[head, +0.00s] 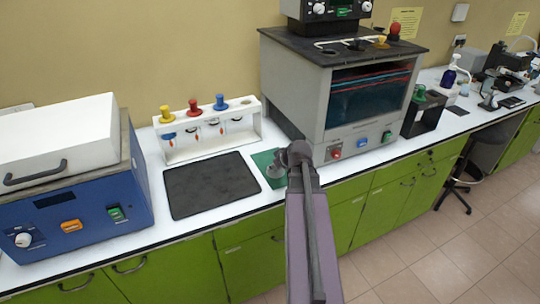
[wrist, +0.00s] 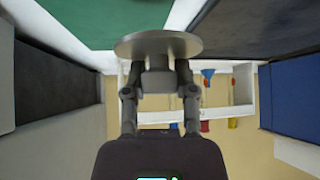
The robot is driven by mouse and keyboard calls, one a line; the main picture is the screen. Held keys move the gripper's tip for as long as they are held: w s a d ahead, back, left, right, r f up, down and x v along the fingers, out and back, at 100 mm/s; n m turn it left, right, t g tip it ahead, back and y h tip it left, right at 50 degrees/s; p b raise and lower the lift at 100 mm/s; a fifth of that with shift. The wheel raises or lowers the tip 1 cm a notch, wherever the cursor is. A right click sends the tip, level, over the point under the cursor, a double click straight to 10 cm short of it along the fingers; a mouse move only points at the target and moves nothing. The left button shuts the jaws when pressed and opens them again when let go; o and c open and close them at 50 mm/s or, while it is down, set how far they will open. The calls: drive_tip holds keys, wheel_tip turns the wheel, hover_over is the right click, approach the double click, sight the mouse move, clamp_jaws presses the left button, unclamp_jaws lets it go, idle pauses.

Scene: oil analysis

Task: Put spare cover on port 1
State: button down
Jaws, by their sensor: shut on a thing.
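The spare cover is a grey round disc with a short knob. It shows in the wrist view (wrist: 158,44) and, small, in the head view (head: 276,171). My gripper (wrist: 157,82) is shut on the knob, a finger on each side. In the head view my gripper (head: 291,157) is over the counter's front, by the green mat (head: 262,158). The grey bath machine (head: 295,85) stands behind it. Its dark top (head: 340,52) has white-outlined ports, with a yellow cover (head: 381,42) and a red cover (head: 393,31) at the right. I cannot tell which port is number 1.
A white rack (head: 185,155) with yellow, red and blue knobbed items stands left of the machine. A black mat (head: 210,184) lies in front of it. A blue device (head: 75,213) stands at the left. A dark stand (head: 424,112) is right of the machine.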

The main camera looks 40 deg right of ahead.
drive_tip(key=w+d, duration=0.2)
drive_tip(key=w, duration=0.2)
drive_tip(key=w+d+f, duration=0.1)
drive_tip(key=w+d, duration=0.1)
drive_tip(key=w, duration=0.2)
drive_tip(key=w+d+b, duration=0.1)
drive_tip(key=w+d, duration=0.2)
drive_tip(key=shift+w+d+f, duration=0.1)
drive_tip(key=shift+w+f, duration=0.05)
drive_tip(key=shift+w, duration=0.25)
drive_tip(key=shift+w+d, duration=0.25)
drive_tip(key=shift+w, duration=0.2)
drive_tip(key=shift+w+d+f+b, duration=0.1)
drive_tip(key=shift+w+f+b, duration=0.05)
drive_tip(key=shift+f+b, duration=1.65)
drive_tip(key=shift+b, duration=0.15)
drive_tip(key=shift+f, duration=0.15)
drive_tip(key=shift+c, duration=2.1)
unclamp_jaws()
drive_tip(key=shift+r, duration=0.2)
